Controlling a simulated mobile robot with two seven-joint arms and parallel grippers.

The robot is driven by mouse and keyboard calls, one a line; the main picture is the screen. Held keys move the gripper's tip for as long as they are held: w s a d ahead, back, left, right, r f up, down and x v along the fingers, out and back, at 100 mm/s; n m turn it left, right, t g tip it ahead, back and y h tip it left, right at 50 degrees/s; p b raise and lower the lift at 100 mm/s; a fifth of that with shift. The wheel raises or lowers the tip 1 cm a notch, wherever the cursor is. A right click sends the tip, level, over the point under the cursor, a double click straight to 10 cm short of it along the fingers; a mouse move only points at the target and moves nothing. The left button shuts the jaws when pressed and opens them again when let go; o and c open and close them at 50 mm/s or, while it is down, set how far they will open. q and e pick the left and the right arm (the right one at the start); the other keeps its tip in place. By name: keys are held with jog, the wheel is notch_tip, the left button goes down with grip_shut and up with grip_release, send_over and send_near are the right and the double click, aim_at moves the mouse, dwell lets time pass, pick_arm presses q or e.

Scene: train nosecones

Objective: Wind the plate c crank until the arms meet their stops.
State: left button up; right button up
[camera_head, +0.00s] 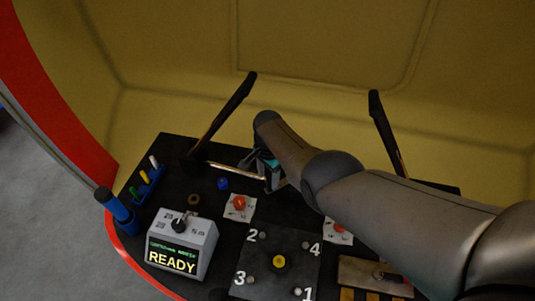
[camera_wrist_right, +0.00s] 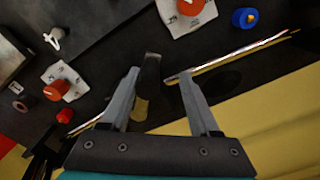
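Two long black arms stand tilted up at the back of the black panel, the left arm (camera_head: 225,112) and the right arm (camera_head: 389,133). A metal rod (camera_head: 237,171) runs from the left arm's foot toward the middle; it also shows in the wrist view (camera_wrist_right: 230,60). My right gripper (camera_head: 268,178) is over the panel's back middle. In the wrist view its fingers (camera_wrist_right: 158,73) are spread, with a dark upright piece (camera_wrist_right: 150,75), perhaps the crank, between them. Gaps show on both sides of it. No plate c label is readable. My left gripper is out of view.
Red knobs on white plates, one of them (camera_head: 239,203), and a blue knob (camera_head: 223,184) are close by. A grey box (camera_head: 182,243) reads READY at the front left. A numbered black plate (camera_head: 260,281) has a yellow button. My right arm covers the panel's right part.

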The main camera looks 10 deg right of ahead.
notch_tip(320, 180, up, 14)
jog(key=p, duration=0.8)
jog(key=shift+r, duration=0.15)
